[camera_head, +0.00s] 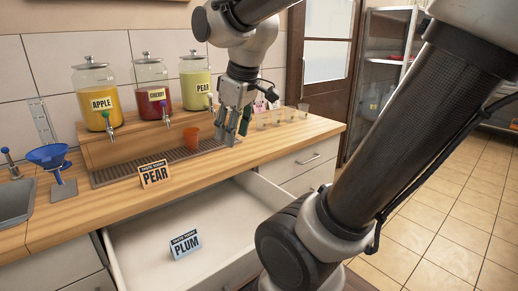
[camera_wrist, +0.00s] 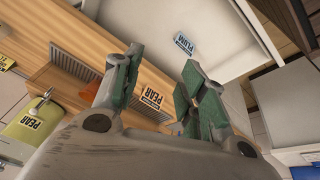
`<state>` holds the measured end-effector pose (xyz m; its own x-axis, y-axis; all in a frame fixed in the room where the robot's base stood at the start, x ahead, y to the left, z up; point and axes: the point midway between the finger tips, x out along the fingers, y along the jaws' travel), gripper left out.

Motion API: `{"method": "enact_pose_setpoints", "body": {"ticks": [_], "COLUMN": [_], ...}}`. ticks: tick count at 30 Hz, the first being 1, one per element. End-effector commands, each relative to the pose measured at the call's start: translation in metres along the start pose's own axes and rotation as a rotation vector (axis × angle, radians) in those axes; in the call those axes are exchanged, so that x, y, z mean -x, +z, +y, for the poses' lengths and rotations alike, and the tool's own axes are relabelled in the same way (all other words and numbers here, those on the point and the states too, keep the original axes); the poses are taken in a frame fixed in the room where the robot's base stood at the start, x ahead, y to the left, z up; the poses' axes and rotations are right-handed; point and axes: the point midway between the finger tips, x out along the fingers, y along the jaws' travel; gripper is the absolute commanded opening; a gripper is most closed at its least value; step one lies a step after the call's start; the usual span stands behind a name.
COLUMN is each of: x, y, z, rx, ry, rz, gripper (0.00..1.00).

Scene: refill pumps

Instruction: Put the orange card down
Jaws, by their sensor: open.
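My gripper (camera_head: 227,138) is open and empty. It hangs over the counter to the right of the card, clearly apart from it. Its green-padded fingers (camera_wrist: 163,62) are spread in the wrist view.
An open drawer (camera_head: 130,245) below the counter holds a light blue PLUM card (camera_head: 185,243). An orange cup (camera_head: 192,138) stands near the drip grate, close to my gripper. APPLE (camera_head: 98,100), CHERRY (camera_head: 152,92) and PEAR (camera_head: 196,85) dispensers stand behind. Small glasses (camera_head: 277,117) are at right.

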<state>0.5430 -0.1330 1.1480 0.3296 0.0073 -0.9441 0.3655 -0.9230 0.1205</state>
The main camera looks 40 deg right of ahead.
Motion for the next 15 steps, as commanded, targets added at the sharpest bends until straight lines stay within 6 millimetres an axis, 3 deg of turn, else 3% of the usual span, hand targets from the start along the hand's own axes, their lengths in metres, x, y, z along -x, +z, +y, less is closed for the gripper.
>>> {"method": "enact_pose_setpoints", "body": {"ticks": [1, 3, 6, 9, 15], "x": [0.004, 0.005, 0.004, 0.003, 0.002], "y": [0.023, 0.048, 0.072, 0.085, 0.088], "z": [-0.004, -0.009, -0.015, -0.018, -0.02], "rx": [-0.089, -0.201, -0.316, -0.38, -0.402], "ry": [0.006, 0.01, 0.013, 0.014, 0.013], "rz": [0.012, 0.022, 0.032, 0.037, 0.037], "gripper": [0.42, 0.42, 0.42, 0.42, 0.42]}}
